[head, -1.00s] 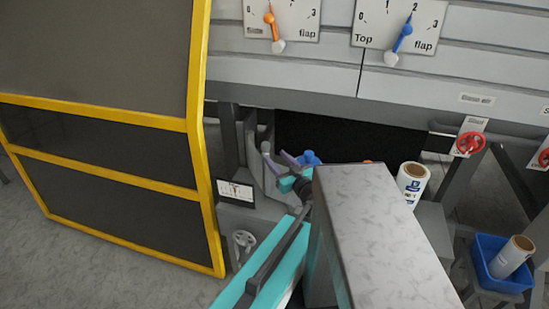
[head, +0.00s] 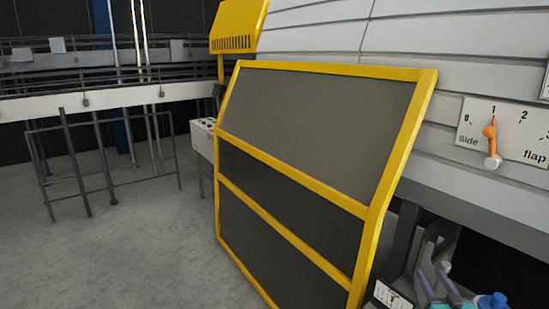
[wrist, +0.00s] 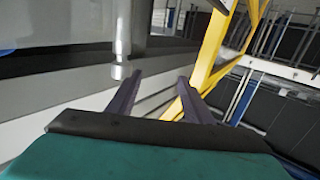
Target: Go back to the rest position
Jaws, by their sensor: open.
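My gripper (head: 436,283) shows at the bottom right edge of the head view, with purple fingers and a teal body partly cut off by the frame. In the wrist view my gripper (wrist: 156,84) has its two purple fingers spread apart with nothing between them. It is open and empty. Most of my arm is out of the head view.
A yellow-framed guard door (head: 400,150) with dark panels stands left of my gripper. A side flap dial (head: 490,133) is on the white machine wall. A control box (head: 203,138) and a conveyor (head: 60,105) stand farther back. Grey floor (head: 130,240) at left is clear.

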